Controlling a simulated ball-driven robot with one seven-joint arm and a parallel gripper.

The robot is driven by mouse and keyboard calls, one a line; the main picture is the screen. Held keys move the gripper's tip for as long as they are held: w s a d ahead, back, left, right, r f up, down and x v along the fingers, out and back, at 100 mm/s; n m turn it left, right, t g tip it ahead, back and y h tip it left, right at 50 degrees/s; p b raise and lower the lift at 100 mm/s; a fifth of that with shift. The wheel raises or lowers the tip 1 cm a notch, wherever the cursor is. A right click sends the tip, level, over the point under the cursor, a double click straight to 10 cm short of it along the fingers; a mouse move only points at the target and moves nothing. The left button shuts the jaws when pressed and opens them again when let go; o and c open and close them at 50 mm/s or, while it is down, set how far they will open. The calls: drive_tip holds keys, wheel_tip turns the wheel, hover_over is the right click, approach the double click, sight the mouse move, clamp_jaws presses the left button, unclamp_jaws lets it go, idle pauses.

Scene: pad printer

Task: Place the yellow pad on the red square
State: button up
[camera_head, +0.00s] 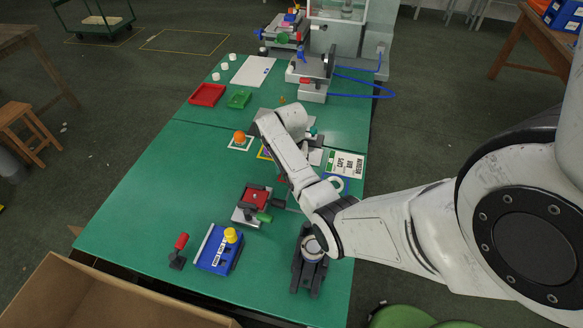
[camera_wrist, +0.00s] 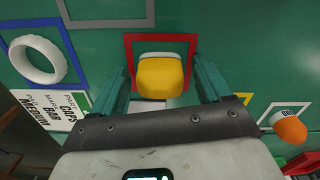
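In the wrist view the yellow pad (camera_wrist: 160,78), a rounded yellow block with a pale base, sits inside the outline of the red square (camera_wrist: 160,37) on the green table. The square's top and side edges show; its near edge is hidden. My gripper (camera_wrist: 160,72) has one green finger on each side of the pad. Narrow gaps show between the fingers and the pad, so it looks open around it. Whether the pad's base touches the table is hard to see. In the head view my arm hides the pad and the fingertips.
An orange pad (camera_head: 239,137) stands on a white-outlined square at left. A white ring (camera_wrist: 38,60) lies in a blue outline beside a printed card (camera_wrist: 50,110). A red clamp block (camera_head: 255,197) and a blue block (camera_head: 218,250) stand nearer. The table's left side is mostly clear.

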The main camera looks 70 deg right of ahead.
wheel_tip(320, 180, up, 12)
drive_tip(key=shift+r, duration=0.15)
idle(0.6)
idle(0.3)
